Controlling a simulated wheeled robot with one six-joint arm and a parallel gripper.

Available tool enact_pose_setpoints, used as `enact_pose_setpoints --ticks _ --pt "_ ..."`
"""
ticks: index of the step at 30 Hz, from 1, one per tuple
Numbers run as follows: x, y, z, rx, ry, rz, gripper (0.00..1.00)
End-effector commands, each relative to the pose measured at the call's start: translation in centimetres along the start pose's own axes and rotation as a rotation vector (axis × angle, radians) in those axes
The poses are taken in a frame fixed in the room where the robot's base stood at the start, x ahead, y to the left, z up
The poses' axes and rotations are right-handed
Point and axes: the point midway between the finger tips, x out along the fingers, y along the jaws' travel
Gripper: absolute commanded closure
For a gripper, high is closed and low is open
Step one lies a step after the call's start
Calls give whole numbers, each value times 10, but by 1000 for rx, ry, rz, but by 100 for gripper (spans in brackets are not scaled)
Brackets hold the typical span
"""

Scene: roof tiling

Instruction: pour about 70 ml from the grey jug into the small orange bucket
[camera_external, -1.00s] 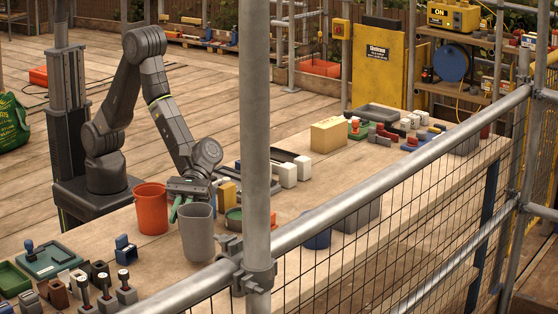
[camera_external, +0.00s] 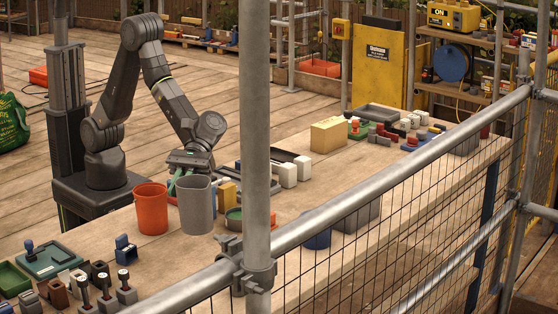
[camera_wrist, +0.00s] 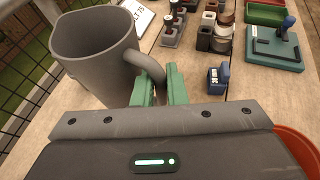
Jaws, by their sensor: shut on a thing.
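The grey jug (camera_external: 196,208) stands upright, or very nearly so, beside the orange bucket in the external view. In the wrist view the jug (camera_wrist: 95,50) shows its open mouth and its handle; I cannot make out its contents. My gripper (camera_wrist: 160,88) has green fingers shut on the jug's handle. In the external view my gripper (camera_external: 180,183) is at the jug's far left side. The small orange bucket (camera_external: 151,212) stands upright on the bench just left of the jug. Its rim (camera_wrist: 298,148) shows at the lower right of the wrist view. Its inside is mostly hidden.
A teal tray with a blue-handled stamp (camera_external: 48,258), a blue block (camera_external: 125,250) and several small blocks lie at the near left of the bench. A scaffold pole (camera_external: 256,130) and rail stand in front.

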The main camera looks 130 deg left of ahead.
Motion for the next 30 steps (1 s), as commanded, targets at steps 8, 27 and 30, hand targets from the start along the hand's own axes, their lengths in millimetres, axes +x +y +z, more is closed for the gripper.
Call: enact_pose_setpoints --ticks 8,27,30 --pt "-10 8 -11 55 -4 -169 100" --pt "-60 -5 -76 199 -7 -572 100" --pt "-68 -9 -86 216 -7 -618 100"
